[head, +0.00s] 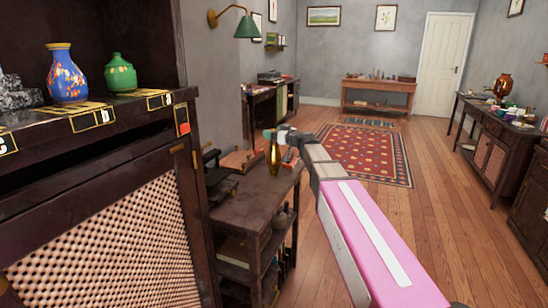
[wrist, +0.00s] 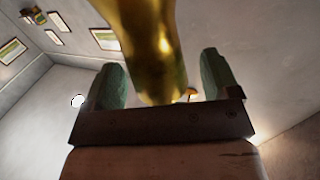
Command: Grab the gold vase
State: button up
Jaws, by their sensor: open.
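The gold vase (head: 274,159) stands upright on the top of a dark wooden shelf unit (head: 244,198) in the head view. My gripper (head: 284,137) is at the vase's upper part, at the end of my pink arm. In the wrist view the vase (wrist: 150,48) fills the upper middle, between the two green fingers of my gripper (wrist: 161,66). The fingers are apart, with a visible gap on each side of the vase. The vase's far end runs out of the wrist view.
Dark items (head: 217,170) lie left of the gold vase. Open floor (head: 440,200) lies to the right.

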jog(key=shift+w+a, duration=0.1)
jog(key=shift+c, duration=0.3)
grip_shut()
jog(key=shift+r, duration=0.15)
